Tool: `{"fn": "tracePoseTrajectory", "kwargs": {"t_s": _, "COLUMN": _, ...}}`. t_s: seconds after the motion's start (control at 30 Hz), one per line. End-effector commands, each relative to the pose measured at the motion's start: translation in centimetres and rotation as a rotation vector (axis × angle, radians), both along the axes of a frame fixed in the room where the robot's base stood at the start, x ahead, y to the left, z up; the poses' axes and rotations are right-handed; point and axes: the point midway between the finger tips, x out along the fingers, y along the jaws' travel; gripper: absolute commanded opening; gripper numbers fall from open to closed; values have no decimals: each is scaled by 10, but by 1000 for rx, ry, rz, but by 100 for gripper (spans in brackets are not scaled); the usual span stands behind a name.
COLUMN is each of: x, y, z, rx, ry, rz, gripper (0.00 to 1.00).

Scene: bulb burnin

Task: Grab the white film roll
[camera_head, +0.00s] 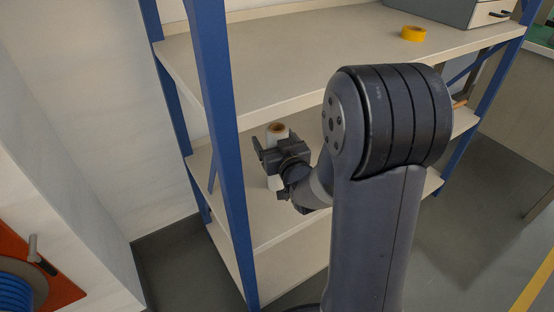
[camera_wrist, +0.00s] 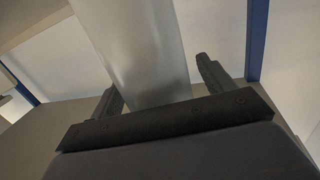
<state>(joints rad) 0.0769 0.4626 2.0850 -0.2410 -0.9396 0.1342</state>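The white film roll (camera_head: 277,131) stands upright on the middle shelf (camera_head: 266,226) of the blue-framed rack. Its brown core shows at the top. My gripper (camera_head: 268,157) is at the roll, and its body hides the roll's middle. In the wrist view the roll (camera_wrist: 137,45) rises between the two fingers of my gripper (camera_wrist: 160,82).
A blue rack post (camera_head: 222,150) stands close to the left of my gripper. The upper shelf (camera_head: 300,60) lies above, with a yellow tape roll (camera_head: 413,33) and a grey box (camera_head: 450,10) on it. A blue hose reel (camera_head: 14,292) is at lower left.

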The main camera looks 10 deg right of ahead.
Motion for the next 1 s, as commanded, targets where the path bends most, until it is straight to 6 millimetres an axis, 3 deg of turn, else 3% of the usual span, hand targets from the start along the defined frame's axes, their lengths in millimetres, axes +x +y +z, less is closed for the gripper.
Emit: {"fn": "tracePoseTrajectory", "kwargs": {"t_s": 1.0, "x": 0, "y": 0, "z": 0, "rx": 0, "ry": 0, "rz": 0, "gripper": 0}}
